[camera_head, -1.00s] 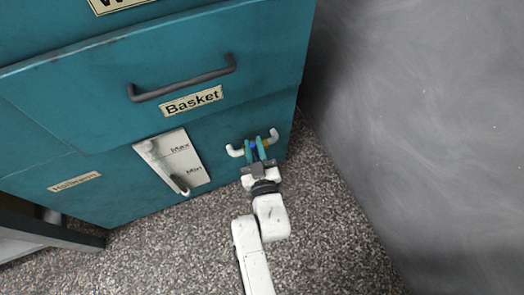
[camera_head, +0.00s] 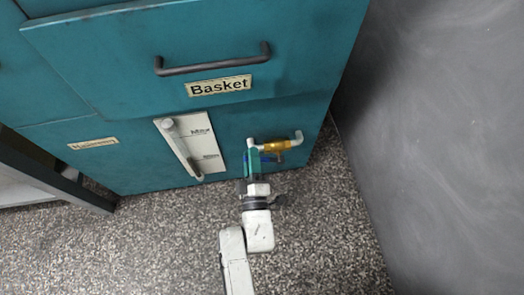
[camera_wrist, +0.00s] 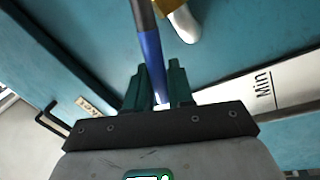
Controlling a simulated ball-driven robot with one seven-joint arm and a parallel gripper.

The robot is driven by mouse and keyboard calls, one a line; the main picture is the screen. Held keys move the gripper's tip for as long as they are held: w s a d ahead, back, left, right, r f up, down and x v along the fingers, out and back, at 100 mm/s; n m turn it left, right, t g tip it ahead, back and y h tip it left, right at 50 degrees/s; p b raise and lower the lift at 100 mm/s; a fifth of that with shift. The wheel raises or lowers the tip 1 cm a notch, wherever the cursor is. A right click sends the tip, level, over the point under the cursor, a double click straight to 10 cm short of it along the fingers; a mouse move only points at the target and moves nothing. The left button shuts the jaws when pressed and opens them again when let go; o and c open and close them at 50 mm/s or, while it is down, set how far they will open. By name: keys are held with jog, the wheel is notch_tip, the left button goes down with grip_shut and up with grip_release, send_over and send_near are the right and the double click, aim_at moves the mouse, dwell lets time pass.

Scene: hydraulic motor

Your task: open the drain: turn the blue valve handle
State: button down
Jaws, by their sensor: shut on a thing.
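The blue valve handle (camera_wrist: 151,52) runs down between my green fingers in the wrist view, with a pale tip at its lower end. My gripper (camera_head: 252,153) is shut on it, just left of the brass valve body (camera_head: 278,146), low on the teal cabinet. In the wrist view my gripper (camera_wrist: 158,70) has a finger on each side of the handle. In the head view the fingers hide most of the handle; only small blue bits show. A white pipe (camera_head: 298,137) sticks out on the valve's right.
The teal cabinet (camera_head: 120,75) has a dark drawer handle (camera_head: 212,68) above a "Basket" label. A white level gauge (camera_head: 190,145) is left of the valve. A grey wall (camera_head: 440,130) stands right. Speckled floor (camera_head: 165,235) is clear below.

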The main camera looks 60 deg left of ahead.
jog(key=shift+s+a+f+n+g+y+b, duration=0.15)
jog(key=shift+f+n+g+b, duration=0.1)
jog(key=shift+f+n+b, duration=0.65)
jog(key=shift+s+d+f+n+g+y+b, duration=0.1)
jog(key=shift+s+f+n+g+y+b, duration=0.1)
jog(key=shift+f+n+b, duration=0.7)
jog(key=shift+s+a+f+n+g+y+b, duration=0.15)
jog(key=shift+f+n+g+b, duration=0.25)
jog(key=shift+n, duration=0.9)
jog(key=shift+d, duration=0.1)
jog(key=c, duration=1.2)
grip_release()
jog(key=shift+o, duration=0.3)
jog(key=shift+r, duration=0.1)
jog(key=p+v, duration=0.2)
jog(key=v, duration=0.8)
jog(key=shift+s+d+p, duration=0.15)
jog(key=shift+d+p, duration=0.1)
jog(key=shift+p, duration=0.1)
